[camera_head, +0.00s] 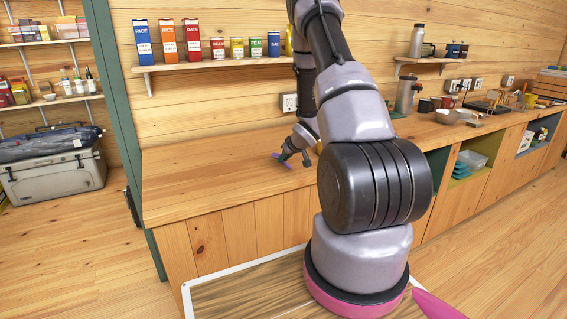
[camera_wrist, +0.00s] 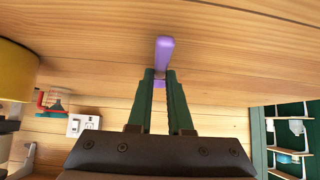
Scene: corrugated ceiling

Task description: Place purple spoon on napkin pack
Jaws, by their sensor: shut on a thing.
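The purple spoon (camera_head: 283,161) is at my gripper (camera_head: 292,156), low over or on the left part of the wooden counter; I cannot tell if it touches the wood. In the wrist view the fingers of my gripper (camera_wrist: 160,76) are shut on the purple spoon (camera_wrist: 164,50), which sticks out beyond the fingertips. I cannot make out the napkin pack in either view; my arm hides part of the counter.
The counter (camera_head: 215,180) is bare to the left of my gripper. A wall shelf (camera_head: 215,64) with boxes and cans hangs above. A flask (camera_head: 405,95), mugs and a bowl (camera_head: 447,116) stand farther right. A yellow thing (camera_wrist: 17,70) is at the wrist view's left edge.

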